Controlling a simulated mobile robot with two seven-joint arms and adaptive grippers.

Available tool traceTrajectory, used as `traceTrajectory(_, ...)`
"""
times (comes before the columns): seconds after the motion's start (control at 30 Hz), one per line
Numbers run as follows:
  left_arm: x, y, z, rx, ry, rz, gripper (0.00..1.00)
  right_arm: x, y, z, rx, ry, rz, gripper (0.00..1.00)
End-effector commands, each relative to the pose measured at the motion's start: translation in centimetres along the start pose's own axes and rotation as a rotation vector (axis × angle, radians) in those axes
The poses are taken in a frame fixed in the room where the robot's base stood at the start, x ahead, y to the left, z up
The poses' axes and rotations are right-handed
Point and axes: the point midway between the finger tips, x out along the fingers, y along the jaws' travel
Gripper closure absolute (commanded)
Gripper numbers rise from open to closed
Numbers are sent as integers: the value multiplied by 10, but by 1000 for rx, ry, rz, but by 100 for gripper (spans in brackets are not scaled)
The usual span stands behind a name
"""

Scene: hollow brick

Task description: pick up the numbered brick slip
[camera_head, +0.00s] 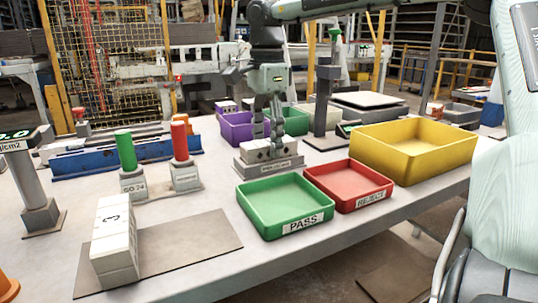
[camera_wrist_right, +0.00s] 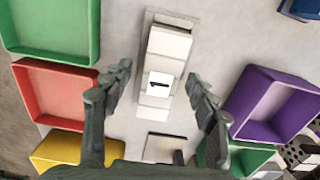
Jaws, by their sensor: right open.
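The numbered brick slip (camera_wrist_right: 159,86) is a pale piece with a black 1 on its face, in the right wrist view. It sits in a row of pale slips in a grey holder (camera_head: 268,168), which stands mid-table in the head view. My right gripper (camera_head: 267,134) points down over the holder and hides part of the row. In the wrist view its open fingers (camera_wrist_right: 157,75) stand on either side of the row, with gaps to the slip. Whether the fingertips reach down beside the slip is unclear. My left gripper is not in view.
Green PASS (camera_head: 289,228) and red REJECT (camera_head: 374,196) trays lie in front; a yellow bin (camera_head: 440,160) is to the right. A purple bin (camera_head: 236,127) is behind. A large white brick (camera_head: 115,240) stands on a brown mat (camera_head: 190,246) at front left.

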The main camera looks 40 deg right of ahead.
Motion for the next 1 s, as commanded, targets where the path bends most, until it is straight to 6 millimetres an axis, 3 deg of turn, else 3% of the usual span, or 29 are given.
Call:
traceTrajectory(0.17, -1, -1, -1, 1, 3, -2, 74, 0, 0, 0, 0, 0, 0, 41)
traceTrajectory(0.63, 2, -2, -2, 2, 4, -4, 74, 0, 0, 0, 0, 0, 0, 98)
traceTrajectory(1.0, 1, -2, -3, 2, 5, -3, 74, -9, -1, 0, 0, 0, -3, 100)
